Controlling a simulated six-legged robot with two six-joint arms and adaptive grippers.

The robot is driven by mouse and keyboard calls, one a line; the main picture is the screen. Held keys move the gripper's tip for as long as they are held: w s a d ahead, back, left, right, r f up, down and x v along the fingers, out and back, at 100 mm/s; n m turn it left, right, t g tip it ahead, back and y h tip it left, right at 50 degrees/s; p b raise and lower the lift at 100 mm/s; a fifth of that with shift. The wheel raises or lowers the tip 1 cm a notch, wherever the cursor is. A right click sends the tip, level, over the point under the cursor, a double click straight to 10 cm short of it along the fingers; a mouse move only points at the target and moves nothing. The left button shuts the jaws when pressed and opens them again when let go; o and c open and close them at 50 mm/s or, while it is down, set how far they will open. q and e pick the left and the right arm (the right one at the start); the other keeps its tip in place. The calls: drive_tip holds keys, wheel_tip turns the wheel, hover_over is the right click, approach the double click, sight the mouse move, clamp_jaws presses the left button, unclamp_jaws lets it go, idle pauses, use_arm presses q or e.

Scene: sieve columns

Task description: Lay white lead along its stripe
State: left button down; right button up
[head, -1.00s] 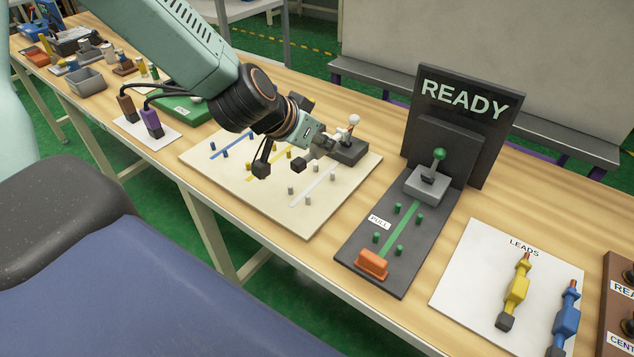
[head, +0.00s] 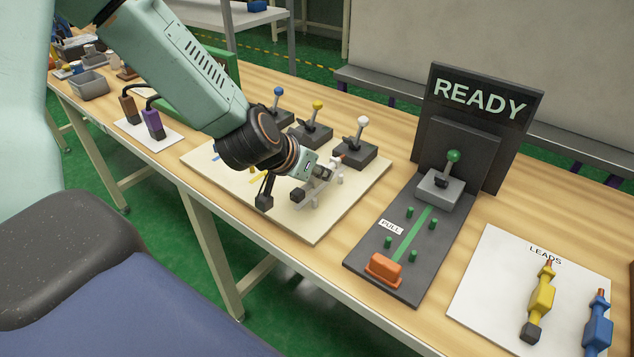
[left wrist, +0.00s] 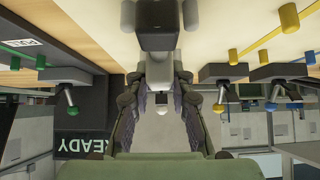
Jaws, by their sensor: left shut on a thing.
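My left gripper (head: 318,180) is shut on the white lead (head: 315,188), low over the near right part of the cream board (head: 312,232). I cannot tell whether the lead touches the board. In the left wrist view the lead's dark end (left wrist: 157,18) shows between the fingers. My right gripper is not in view.
Clamps with a yellow knob (head: 317,105) and a blue knob (head: 278,91) stand farther left. A dark READY stand (head: 480,95) with a green-knobbed lever (head: 453,156) is at right. Yellow (head: 541,300) and blue (head: 597,325) leads lie on the white LEADS mat (head: 490,260).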

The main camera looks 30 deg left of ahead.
use_arm(q)
wheel_tip(320, 180, down, 2)
drive_tip(key=shift+w+f+b, duration=0.15)
drive_tip(key=shift+f+b, duration=0.05)
drive_tip(key=shift+b, duration=0.3)
drive_tip(key=shift+a, duration=0.15)
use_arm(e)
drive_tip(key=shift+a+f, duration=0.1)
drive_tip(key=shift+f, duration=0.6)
use_arm(q)
drive_tip(key=shift+r, duration=0.1)
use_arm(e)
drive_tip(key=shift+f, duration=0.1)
use_arm(q)
drive_tip(key=shift+d+f, duration=0.2)
drive_tip(key=c, duration=1.6)
unclamp_jaws()
drive_tip(key=o, duration=0.4)
drive_tip(key=shift+a, duration=0.15)
